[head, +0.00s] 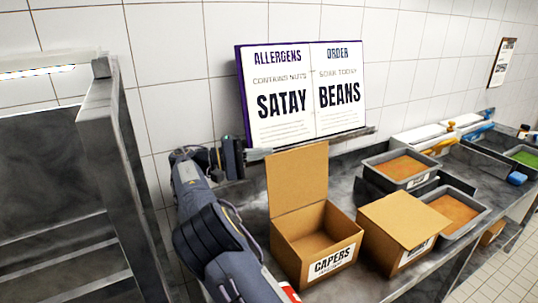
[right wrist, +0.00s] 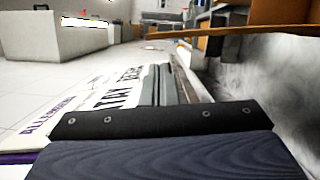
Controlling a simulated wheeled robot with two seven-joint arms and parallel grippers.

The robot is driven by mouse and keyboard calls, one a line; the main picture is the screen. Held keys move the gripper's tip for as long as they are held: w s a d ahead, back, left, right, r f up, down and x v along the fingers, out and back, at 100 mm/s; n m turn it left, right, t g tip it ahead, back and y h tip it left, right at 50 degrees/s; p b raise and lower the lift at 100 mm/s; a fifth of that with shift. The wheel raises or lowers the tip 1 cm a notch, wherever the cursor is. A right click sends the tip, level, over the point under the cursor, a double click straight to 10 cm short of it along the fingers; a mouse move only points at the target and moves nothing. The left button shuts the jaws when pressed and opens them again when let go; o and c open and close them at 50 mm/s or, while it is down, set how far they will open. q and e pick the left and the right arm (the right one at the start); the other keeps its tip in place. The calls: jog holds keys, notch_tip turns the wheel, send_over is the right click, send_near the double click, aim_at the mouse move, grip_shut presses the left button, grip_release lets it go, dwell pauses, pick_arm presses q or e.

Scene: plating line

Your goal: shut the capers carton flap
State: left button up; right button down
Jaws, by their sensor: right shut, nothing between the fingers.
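The capers carton (head: 290,255) is a brown box with a CAPERS label on its front, standing on the counter. Its flap (head: 298,185) stands up at the back, so the carton is open. My right gripper (head: 262,153) is by the flap's upper left corner, at the far side near the sign board. Its fingers are shut and empty; whether they touch the flap is unclear. In the right wrist view the shut fingers (right wrist: 165,85) point along the sign board, with a brown cardboard edge (right wrist: 240,31) at the upper right. My left gripper is not in view.
The sign board (head: 303,95) stands behind the carton against the tiled wall. A second carton (head: 400,222) with its flap down is close on the right. Grey food tubs (head: 402,168) stand beyond it. A dark metal rack (head: 105,140) is on the left.

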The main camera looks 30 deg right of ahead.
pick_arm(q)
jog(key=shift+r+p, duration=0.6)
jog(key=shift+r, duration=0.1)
pick_arm(e)
jog(key=x, duration=0.8)
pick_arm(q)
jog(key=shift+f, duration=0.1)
pick_arm(e)
jog(key=shift+s, duration=0.1)
